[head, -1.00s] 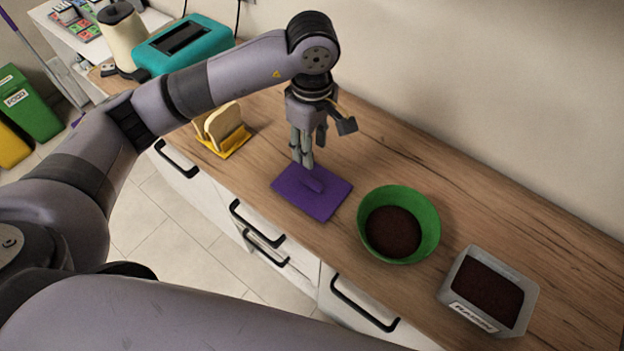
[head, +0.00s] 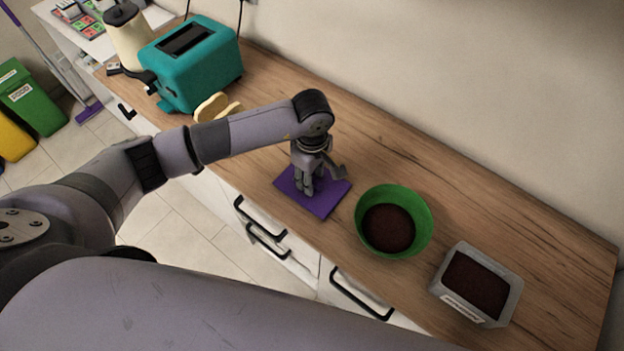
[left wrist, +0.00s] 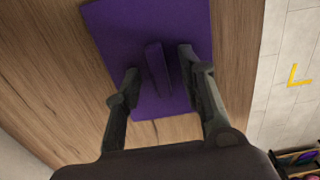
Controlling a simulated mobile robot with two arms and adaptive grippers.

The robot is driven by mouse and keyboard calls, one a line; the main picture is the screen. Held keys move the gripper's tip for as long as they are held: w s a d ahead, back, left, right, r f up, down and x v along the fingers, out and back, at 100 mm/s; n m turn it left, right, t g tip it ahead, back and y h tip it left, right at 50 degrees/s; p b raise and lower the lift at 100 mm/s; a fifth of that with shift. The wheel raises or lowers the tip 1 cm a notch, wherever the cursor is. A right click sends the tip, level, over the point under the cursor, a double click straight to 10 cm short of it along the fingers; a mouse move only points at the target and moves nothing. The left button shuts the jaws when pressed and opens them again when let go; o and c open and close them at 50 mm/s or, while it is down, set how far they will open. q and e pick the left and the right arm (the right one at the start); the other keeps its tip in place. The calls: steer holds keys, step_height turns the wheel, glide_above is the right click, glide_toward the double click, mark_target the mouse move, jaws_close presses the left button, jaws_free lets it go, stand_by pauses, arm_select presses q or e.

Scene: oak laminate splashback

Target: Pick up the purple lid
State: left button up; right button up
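The purple lid (head: 326,202) lies flat on the wooden counter, left of the green bowl. In the left wrist view the lid (left wrist: 191,22) shows its raised bar handle (left wrist: 157,68) standing between my fingers. My left gripper (head: 309,190) is over the lid, pointing down. In the left wrist view the left gripper (left wrist: 158,75) is open, one finger on each side of the handle, with a gap on both sides. In the head view the gripper hides the handle. My right gripper is not in view.
A green bowl (head: 421,205) with dark contents and a grey labelled container (head: 508,298) stand to the right. A teal toaster (head: 200,75), bread slices (head: 213,106) and a cream kettle (head: 130,40) are at the left. Bare counter (head: 440,160) lies behind the bowl.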

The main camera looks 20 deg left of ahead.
arm_select(q)
steer(key=shift+c, duration=0.4)
jaws_close()
steer(key=shift+r, duration=0.1)
